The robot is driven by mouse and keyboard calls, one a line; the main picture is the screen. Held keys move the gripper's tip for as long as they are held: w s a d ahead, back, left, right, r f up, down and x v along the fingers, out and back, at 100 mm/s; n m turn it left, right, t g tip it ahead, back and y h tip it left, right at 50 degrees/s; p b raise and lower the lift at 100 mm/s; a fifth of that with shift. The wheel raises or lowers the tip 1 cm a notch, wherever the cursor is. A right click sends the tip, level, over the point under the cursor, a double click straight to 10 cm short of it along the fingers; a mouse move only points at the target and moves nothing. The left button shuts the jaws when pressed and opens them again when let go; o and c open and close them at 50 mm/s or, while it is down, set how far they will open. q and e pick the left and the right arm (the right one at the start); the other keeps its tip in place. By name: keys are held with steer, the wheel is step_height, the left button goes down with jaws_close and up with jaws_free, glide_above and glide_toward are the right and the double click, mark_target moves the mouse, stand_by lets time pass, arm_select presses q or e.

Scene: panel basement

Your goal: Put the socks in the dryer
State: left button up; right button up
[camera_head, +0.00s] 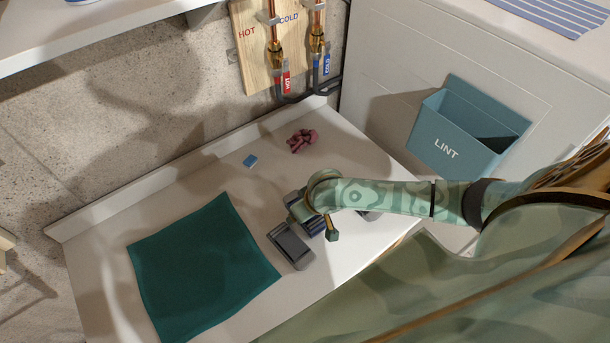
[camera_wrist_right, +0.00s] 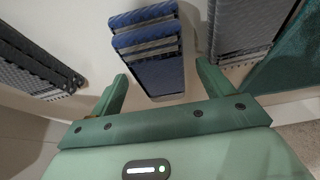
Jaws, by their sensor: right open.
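A navy folded sock bundle (camera_wrist_right: 146,45) lies on the counter, partly hidden by my right gripper in the head view (camera_head: 314,226). My right gripper (camera_wrist_right: 161,72) is open; its fingertips are on either side of the bundle's near end, and I cannot tell whether they touch it. A grey folded sock bundle (camera_head: 290,245) lies to the left of the navy one; in the wrist view it is at right (camera_wrist_right: 243,30). A dark grey bundle (camera_wrist_right: 38,62) lies on the other side, mostly hidden by my arm in the head view. My left gripper is out of view.
A teal cloth (camera_head: 200,268) lies flat on the white counter (camera_head: 357,270). A crumpled pink item (camera_head: 302,140) and a small blue block (camera_head: 250,160) lie near the back. A blue lint bin (camera_head: 450,150) hangs on a white appliance (camera_head: 385,65) at right. Hot and cold valves are on the wall.

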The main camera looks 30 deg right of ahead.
stand_by(0.3)
steer(key=c, duration=1.1)
